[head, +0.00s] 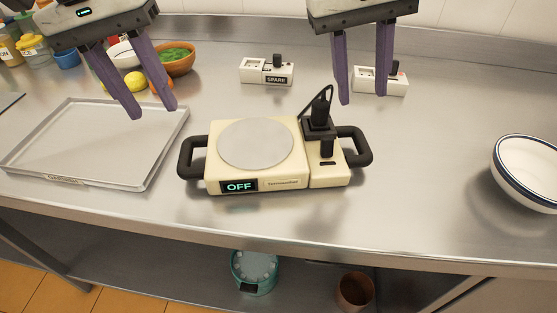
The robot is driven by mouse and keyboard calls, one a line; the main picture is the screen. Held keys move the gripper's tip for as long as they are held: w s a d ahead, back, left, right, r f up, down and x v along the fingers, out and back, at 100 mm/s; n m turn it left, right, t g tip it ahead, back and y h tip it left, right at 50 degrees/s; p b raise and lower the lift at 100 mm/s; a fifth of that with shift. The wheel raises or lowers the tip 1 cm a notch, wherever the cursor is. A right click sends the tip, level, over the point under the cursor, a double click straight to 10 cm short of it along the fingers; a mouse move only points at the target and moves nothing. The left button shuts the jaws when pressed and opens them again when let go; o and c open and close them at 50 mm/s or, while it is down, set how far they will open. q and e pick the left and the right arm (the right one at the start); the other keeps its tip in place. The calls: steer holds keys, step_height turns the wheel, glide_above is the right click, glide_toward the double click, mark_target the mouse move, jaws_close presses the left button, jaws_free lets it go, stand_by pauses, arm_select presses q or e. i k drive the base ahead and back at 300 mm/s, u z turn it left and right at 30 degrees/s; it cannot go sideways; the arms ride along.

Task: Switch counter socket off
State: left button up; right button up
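A white counter socket (396,84) sits at the back right with a dark upright part and a small red spot on top. My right gripper's fingers partly hide it, and its switch position is too small to tell. A second white socket (254,72), labelled SPARE, sits to its left with a black upright part. My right gripper (364,98) is open and empty, pointing down in front of the right socket. My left gripper (153,112) is open and empty above the tray's right side. A cream hot plate (285,183) stands in the middle, its display reading OFF.
A black plug-like piece (319,112) with a cable stands on the hot plate's right part. A metal tray (85,180) lies left, a white bowl (530,175) right. Bottles, a bowl of greens (177,55) and fruit crowd the back left.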

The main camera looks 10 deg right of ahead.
mark_target(396, 64)
steer(key=k, duration=1)
